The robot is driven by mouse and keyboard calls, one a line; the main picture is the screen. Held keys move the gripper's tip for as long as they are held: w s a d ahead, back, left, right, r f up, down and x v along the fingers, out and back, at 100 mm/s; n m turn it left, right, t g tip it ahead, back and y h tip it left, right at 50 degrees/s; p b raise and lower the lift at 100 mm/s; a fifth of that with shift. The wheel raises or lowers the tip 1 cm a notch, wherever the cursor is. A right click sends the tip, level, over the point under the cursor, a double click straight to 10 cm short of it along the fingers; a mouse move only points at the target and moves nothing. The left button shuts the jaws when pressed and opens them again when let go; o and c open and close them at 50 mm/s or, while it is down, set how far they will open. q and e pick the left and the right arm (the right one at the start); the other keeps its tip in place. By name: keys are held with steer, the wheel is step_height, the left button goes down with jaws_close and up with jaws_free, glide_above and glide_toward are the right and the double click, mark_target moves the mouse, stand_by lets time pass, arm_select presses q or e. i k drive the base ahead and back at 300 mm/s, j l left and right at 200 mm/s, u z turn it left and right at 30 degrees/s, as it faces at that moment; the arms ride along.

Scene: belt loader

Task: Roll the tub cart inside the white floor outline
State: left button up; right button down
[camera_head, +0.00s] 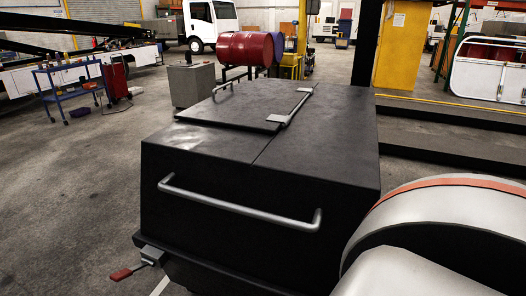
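The tub cart appears to be the large black box (270,150) straight ahead, close in front of me. It has a lid with a grey latch and a silver push handle (238,207) across its near side. A small red-tipped lever (130,270) sticks out at its lower left corner. Its wheels are hidden. A short white strip (161,286) shows on the floor at the bottom edge by the cart; I cannot tell if it belongs to the outline. Neither gripper is in view. A white arm link of mine with an orange band fills the lower right.
A grey box (192,85) and a red drum (245,48) stand behind the cart. A blue trolley (72,88) and a red unit (116,77) stand at the far left. Dark low ledges (455,125) run along the right. The floor (65,190) left of the cart is clear.

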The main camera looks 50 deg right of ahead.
mark_target(225, 211)
steer(key=z, duration=1.8)
